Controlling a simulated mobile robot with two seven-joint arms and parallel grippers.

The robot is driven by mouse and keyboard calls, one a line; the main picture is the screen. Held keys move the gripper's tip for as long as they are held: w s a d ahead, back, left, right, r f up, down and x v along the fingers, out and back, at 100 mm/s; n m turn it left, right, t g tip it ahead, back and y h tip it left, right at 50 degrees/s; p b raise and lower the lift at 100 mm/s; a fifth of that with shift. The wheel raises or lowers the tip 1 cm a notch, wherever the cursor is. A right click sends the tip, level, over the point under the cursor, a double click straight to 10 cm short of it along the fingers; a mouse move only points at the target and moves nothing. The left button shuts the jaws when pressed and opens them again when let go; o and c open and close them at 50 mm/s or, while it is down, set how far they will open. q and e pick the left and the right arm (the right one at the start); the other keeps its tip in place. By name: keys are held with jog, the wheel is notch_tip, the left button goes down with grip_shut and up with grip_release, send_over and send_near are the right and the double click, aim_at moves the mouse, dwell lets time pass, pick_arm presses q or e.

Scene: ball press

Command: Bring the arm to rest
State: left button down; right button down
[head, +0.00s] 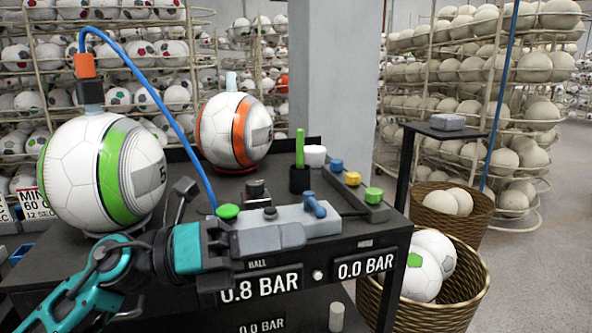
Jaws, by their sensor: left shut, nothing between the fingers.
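My left arm, teal and black, reaches in from the lower left across the front of the dark press bench (50,262). My left gripper (284,237) points to the right and is shut, with nothing seen between its fingers. In the picture it overlaps the front edge of the bench, just in front of the grey control block (318,220) with its blue lever (315,207) and green button (228,211). I cannot tell whether it touches them. My right gripper is not in view.
A white-and-green ball (75,165) stands left, with an orange connector (84,66) and blue hose above. A white-and-orange ball (215,130) sits behind. Displays read 0.8 BAR (260,288) and 0.0 BAR (365,268). A wicker basket (440,318) stands right. Floor at far right is clear.

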pick_arm(q)
jog(key=w+a+f+n+t+y+p, duration=0.15)
jog(key=a+f+n+t+y, duration=0.35)
jog(key=n, duration=0.6)
jog(key=w+a+f+n+t+y, duration=0.25)
jog(key=f+n+t, duration=0.4)
jog(key=n, duration=0.35)
jog(key=w+a+f+n+t+y+p, duration=0.1)
jog(key=a+f+n+t+y, duration=0.35)
jog(key=n, duration=0.65)
jog(key=s+a+f+n+g+y, duration=0.2)
jog(key=s+f+n, duration=0.3)
jog(key=f, duration=0.6)
jog(key=s+a+f+n+g+y, duration=0.2)
jog(key=s+f+n+g+y, duration=0.1)
jog(key=s+f, duration=0.7)
jog(key=shift+f+n+g+y+p, duration=0.4)
jog(key=shift+f+n+g, duration=0.35)
jog(key=shift+n, duration=0.35)
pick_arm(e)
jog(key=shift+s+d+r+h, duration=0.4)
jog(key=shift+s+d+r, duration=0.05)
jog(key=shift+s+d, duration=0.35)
